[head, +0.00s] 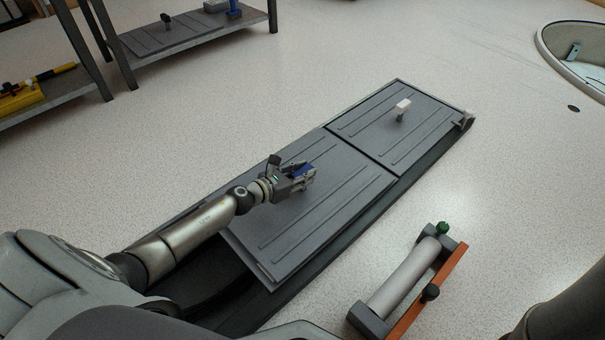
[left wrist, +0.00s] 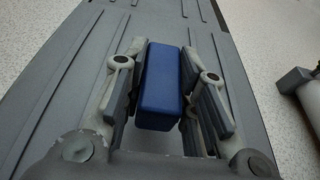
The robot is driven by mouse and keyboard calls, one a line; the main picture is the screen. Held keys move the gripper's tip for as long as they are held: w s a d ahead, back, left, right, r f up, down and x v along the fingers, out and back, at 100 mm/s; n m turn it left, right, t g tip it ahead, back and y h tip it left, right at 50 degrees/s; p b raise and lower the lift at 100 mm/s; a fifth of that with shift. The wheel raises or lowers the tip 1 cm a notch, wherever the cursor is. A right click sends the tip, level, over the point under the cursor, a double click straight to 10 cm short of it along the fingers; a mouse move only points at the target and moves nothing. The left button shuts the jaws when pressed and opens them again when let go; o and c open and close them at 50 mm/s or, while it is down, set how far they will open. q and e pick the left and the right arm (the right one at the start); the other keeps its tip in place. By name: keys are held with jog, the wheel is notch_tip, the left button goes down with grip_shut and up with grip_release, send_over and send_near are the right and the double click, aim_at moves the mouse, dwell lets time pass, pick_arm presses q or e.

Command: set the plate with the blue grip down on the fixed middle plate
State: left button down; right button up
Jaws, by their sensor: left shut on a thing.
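The grey ribbed plate with the blue grip (head: 338,205) lies lengthwise over the near part of the long dark frame. My left gripper (head: 303,173) is shut on its blue grip (left wrist: 162,85), with a finger on each side in the left wrist view (left wrist: 165,90). The ribbed plate also fills much of that view (left wrist: 70,65). A second edge shows just under its near end in the head view, so a plate seems to be beneath it. I cannot tell whether the two touch or which plate the lower one is. My right gripper is out of view.
A plate with a white grip (head: 425,130) lies at the far end of the frame, close to the held plate. A roller with an orange bar (head: 429,291) stands on the floor at right. Shelves (head: 190,32) stand at upper left; the floor at right is mostly clear.

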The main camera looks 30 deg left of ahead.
pick_arm(q)
jog(key=shift+w, duration=0.15)
jog(key=c, duration=1.2)
grip_release()
jog(key=shift+r, duration=0.1)
jog(key=shift+o, duration=0.6)
jog(key=shift+s+f, duration=0.25)
jog(key=shift+f, duration=0.1)
jog(key=v, duration=1.2)
jog(key=shift+r, duration=0.15)
jog(key=shift+w, duration=0.15)
